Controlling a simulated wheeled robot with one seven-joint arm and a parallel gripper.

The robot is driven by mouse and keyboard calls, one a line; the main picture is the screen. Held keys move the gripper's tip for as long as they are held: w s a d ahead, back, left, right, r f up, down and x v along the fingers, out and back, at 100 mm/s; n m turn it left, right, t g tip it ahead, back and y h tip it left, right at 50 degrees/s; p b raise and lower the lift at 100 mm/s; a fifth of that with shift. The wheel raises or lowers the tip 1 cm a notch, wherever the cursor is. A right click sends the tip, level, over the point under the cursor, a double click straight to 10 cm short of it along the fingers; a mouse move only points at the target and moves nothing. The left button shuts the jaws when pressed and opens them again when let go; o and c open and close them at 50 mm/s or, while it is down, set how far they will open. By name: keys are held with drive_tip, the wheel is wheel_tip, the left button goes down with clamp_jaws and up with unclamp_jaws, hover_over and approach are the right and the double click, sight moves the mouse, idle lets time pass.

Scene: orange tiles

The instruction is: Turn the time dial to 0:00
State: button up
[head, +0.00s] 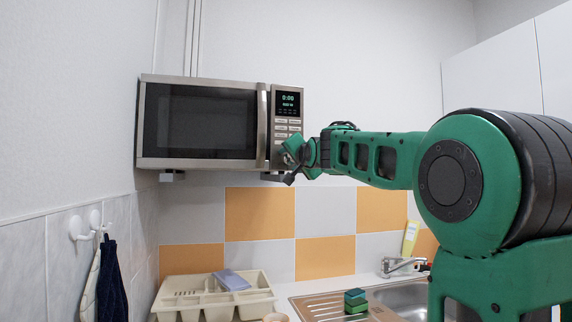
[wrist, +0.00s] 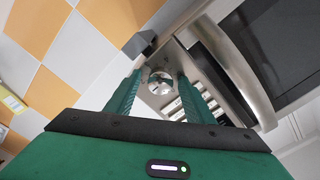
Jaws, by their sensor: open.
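The microwave (head: 200,122) is mounted on the wall, with its control panel (head: 288,112) at its right end. Its lit display (head: 288,98) appears to read 0:00, with smaller text below. My gripper (head: 290,160) is at the lower part of this panel and hides the dial in the head view. In the wrist view, the round silver time dial (wrist: 160,83) shows between the two green fingers of my gripper (wrist: 160,80). The fingers are apart, one on each side of the dial. I cannot tell whether they touch it.
The microwave door handle (head: 262,125) stands just left of the panel. Towels hang from wall hooks (head: 85,225) at left. The tiled wall under the microwave is clear.

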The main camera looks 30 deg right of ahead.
drive_tip(key=shift+c, duration=0.2)
drive_tip(key=c, duration=1)
drive_tip(key=shift+a, duration=0.2)
drive_tip(key=shift+d, duration=0.15)
drive_tip(key=shift+r+n, duration=0.1)
drive_tip(key=shift+n, duration=2.1)
drive_tip(key=n, duration=0.4)
drive_tip(key=shift+r+n, duration=0.1)
drive_tip(key=shift+n, duration=0.2)
drive_tip(key=n, duration=0.4)
drive_tip(key=shift+n, duration=0.3)
drive_tip(key=shift+a+n, duration=0.2)
drive_tip(key=shift+n, duration=1.9)
